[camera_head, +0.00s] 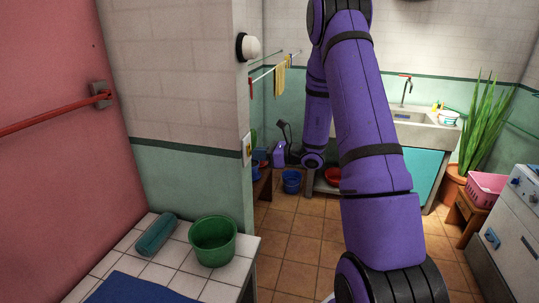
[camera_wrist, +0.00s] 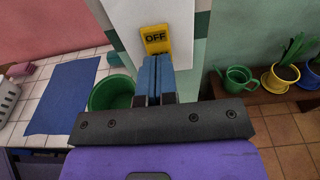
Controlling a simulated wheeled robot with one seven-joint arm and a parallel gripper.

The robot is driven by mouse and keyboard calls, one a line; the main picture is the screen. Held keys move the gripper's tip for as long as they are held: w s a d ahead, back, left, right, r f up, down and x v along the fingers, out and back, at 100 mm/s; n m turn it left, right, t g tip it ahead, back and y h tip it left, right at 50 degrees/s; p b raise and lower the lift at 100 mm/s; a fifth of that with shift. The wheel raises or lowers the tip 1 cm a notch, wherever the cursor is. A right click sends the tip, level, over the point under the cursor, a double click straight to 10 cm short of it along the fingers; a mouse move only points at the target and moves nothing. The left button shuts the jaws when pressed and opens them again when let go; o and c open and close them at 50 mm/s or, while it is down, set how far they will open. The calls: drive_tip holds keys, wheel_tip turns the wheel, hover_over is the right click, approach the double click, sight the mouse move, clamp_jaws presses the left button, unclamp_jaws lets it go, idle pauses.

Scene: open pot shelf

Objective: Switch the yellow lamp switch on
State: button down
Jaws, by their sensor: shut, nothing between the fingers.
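The yellow lamp switch (camera_wrist: 156,39) is on a white plate (camera_wrist: 135,22) on the wall end, and it reads OFF. In the head view the switch (camera_head: 248,149) shows as a small yellow patch at the wall's edge. My gripper (camera_wrist: 158,60) is shut and empty. Its blue fingertips are just below the switch in the wrist view, close to it; I cannot tell whether they touch. A round white lamp (camera_head: 252,47) with a black base is higher on the same wall end.
A green bucket (camera_head: 213,240) stands on the white tiled counter (camera_head: 185,259) beside the wall. A green watering can (camera_wrist: 238,80) and potted plants (camera_wrist: 281,75) stand on a wooden bench to the right in the wrist view.

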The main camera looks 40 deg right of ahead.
drive_tip(key=shift+w+a, duration=0.15)
drive_tip(key=shift+w, duration=0.05)
drive_tip(key=shift+f, duration=0.1)
drive_tip(key=shift+w+a+f+t+y, duration=0.15)
drive_tip(key=shift+w+a+t+y, duration=0.2)
drive_tip(key=shift+t+y, duration=0.25)
drive_tip(key=shift+a, duration=0.1)
